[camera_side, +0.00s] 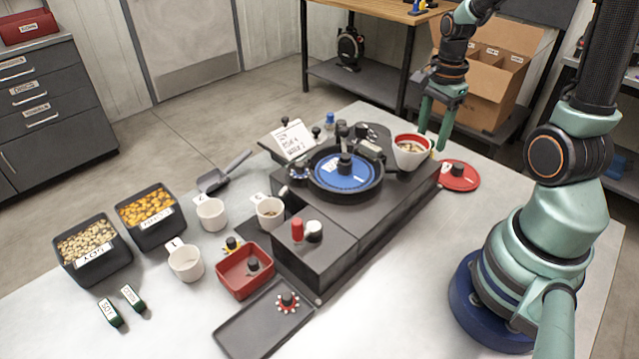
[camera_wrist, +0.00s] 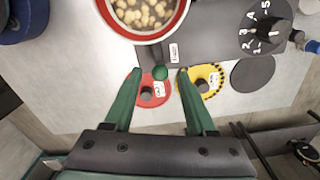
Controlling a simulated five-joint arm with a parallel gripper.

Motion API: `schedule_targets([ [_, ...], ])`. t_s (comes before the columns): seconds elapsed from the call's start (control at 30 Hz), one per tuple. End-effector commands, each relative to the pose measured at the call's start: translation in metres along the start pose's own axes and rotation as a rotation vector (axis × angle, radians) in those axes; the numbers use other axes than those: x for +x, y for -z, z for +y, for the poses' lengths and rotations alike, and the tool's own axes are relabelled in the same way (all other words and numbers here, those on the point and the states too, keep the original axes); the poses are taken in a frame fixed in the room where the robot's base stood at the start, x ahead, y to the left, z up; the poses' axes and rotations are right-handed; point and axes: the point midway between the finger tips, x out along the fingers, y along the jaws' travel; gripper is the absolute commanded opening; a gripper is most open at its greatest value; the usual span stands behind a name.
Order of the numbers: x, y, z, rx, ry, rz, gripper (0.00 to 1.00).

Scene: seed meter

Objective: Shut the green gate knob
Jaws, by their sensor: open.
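The green gate knob (camera_wrist: 160,73) is a small round knob at the near edge of the dark meter body, just below the red-rimmed seed cup in the wrist view. My gripper (camera_wrist: 160,71) is open, and the knob appears between its two green fingertips, apart from both in the picture. I cannot tell whether the fingertips are down at the knob's height. In the side view my gripper (camera_side: 434,138) points down just right of the seed cup (camera_side: 411,150). The knob cannot be made out there.
A red plate (camera_wrist: 154,100) and a yellow plate (camera_wrist: 209,73) lie on the table beneath the fingers. A numbered dial (camera_wrist: 252,42) is at upper right. In the side view, the blue seed disc (camera_side: 340,178) sits on the meter. White cups and seed bins stand left.

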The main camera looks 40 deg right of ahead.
Motion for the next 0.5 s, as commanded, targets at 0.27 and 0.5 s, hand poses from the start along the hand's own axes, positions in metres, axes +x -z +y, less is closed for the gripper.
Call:
schedule_targets([
  [0.27,0.0047,-0.0001,0.0002,0.000,0.000,0.000,0.56],
  [0.5,0.0043,-0.0001,0.0001,0.000,0.000,0.000,0.00],
])
